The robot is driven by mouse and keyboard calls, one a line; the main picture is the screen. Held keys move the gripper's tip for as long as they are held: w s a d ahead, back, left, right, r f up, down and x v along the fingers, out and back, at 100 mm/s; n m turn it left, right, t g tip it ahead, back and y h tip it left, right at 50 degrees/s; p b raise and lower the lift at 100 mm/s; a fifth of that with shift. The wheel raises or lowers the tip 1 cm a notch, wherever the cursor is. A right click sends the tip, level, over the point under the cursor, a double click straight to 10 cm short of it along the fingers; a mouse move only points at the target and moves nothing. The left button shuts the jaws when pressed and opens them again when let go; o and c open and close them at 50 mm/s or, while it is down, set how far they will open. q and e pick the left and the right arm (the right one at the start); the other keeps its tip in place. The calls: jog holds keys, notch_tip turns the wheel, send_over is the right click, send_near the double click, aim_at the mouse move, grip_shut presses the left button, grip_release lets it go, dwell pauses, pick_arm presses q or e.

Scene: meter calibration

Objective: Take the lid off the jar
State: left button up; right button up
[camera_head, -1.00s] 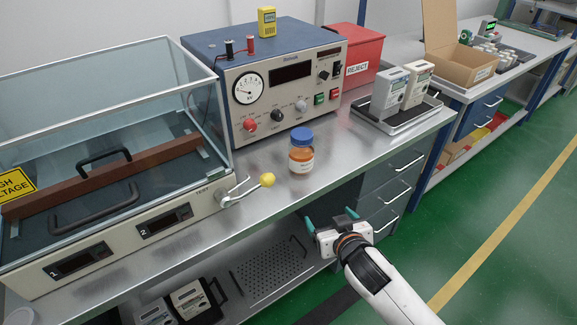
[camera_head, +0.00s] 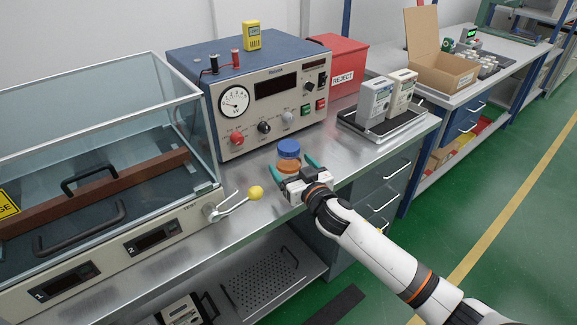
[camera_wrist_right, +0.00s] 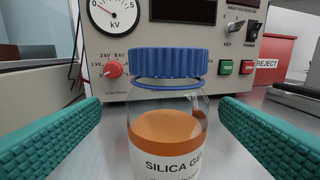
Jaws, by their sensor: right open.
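The jar (camera_head: 289,167) stands upright near the front edge of the steel bench, with its blue lid (camera_head: 289,148) on. In the right wrist view the jar (camera_wrist_right: 166,130) is clear glass with orange contents and a "SILICA GEL" label, and the ribbed blue lid (camera_wrist_right: 169,63) sits above a thin blue ring. My right gripper (camera_head: 295,167) is open, its green-padded fingers pointing at the jar from the front. In the wrist view the fingers are to either side of the jar, with gaps, lower than the lid. The gripper hides the jar's lower part in the head view. My left gripper is not in view.
A test instrument (camera_head: 255,95) with dial and knobs stands behind the jar. Meters on a tray (camera_head: 385,128) and a red reject bin (camera_head: 340,62) are at right.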

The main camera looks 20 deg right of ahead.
aim_at(286, 141)
jog(key=w, duration=0.5)
jog(key=shift+w+a+f, duration=0.15)
jog(key=shift+w+f, duration=0.15)
jog(key=shift+f, duration=0.05)
jog(key=c, duration=1.3)
jog(key=shift+o, duration=0.2)
jog(key=shift+r, duration=0.15)
notch_tip(286, 141, up, 10)
jog(key=shift+f+p, duration=0.1)
jog(key=shift+p, duration=0.85)
